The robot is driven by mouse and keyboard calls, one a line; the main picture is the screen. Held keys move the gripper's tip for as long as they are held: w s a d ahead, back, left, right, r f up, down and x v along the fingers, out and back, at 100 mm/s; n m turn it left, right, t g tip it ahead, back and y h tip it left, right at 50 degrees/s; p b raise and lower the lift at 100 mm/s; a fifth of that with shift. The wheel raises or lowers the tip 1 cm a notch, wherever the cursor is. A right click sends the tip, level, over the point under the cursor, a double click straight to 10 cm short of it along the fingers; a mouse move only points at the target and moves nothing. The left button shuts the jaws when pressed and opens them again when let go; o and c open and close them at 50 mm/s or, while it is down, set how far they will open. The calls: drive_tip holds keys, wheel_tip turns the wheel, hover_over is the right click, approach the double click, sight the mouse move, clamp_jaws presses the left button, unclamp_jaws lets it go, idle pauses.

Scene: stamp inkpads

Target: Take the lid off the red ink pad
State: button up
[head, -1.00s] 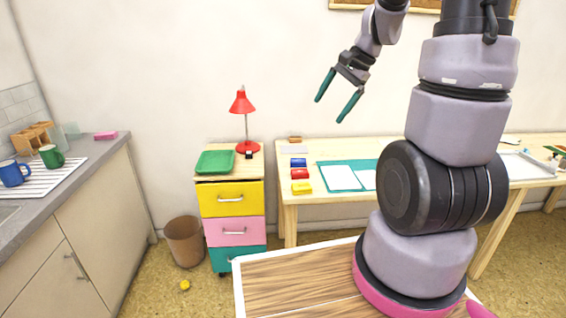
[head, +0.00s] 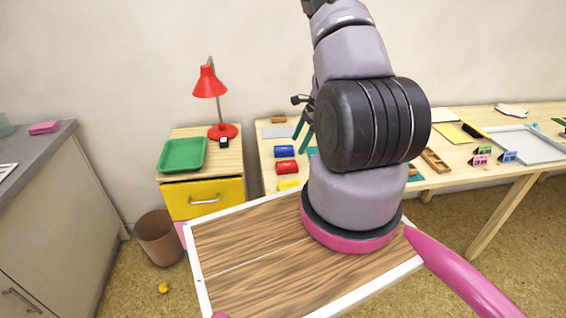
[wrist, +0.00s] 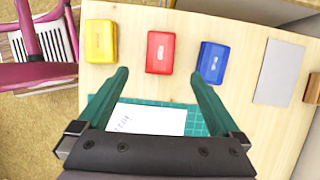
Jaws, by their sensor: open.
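The red ink pad (wrist: 160,52) lies on the wooden table between the yellow ink pad (wrist: 101,41) and the blue ink pad (wrist: 213,62) in the wrist view. Its red lid is on. In the head view the red ink pad (head: 287,167) is at the table's left end. My gripper (wrist: 163,76) is open and empty, its two green fingers spread apart. Its tips appear on either side of the red ink pad in the wrist view, above the table; I cannot tell the height. In the head view my gripper (head: 302,130) is partly hidden behind my arm.
A green mat (wrist: 204,128) with white paper (wrist: 150,119) lies under my gripper. A grey plate (wrist: 279,72) lies beyond the blue pad. A drawer unit (head: 203,198) with a red lamp (head: 209,84) and green tray (head: 182,154) stands left of the table.

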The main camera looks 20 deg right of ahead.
sight(287, 164)
drive_tip(key=x, duration=0.9)
drive_tip(key=shift+w+a, duration=0.15)
drive_tip(key=c, duration=1.4)
drive_tip(key=shift+r, duration=0.15)
